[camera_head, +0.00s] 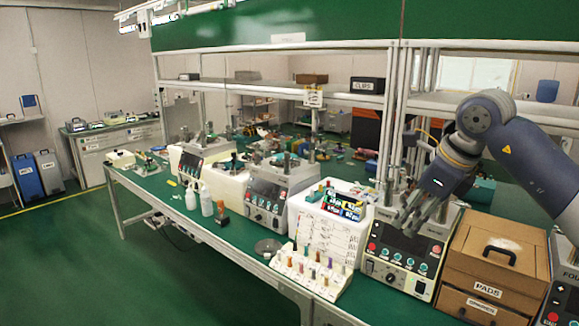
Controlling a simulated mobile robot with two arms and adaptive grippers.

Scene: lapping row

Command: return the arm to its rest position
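My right arm comes in from the right edge, and its gripper (424,212) hangs over the front of a lapping machine (405,245) with a dark control panel. The fingers point down and to the left. They look a little apart, and I see nothing between them. I cannot tell whether the fingertips touch the machine or are in front of it. My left arm and gripper do not show.
A green-topped bench (235,228) runs from the left to the lower right. A cardboard box marked PADS (490,258) stands right of the machine. Green floor (120,285) is free at the lower left.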

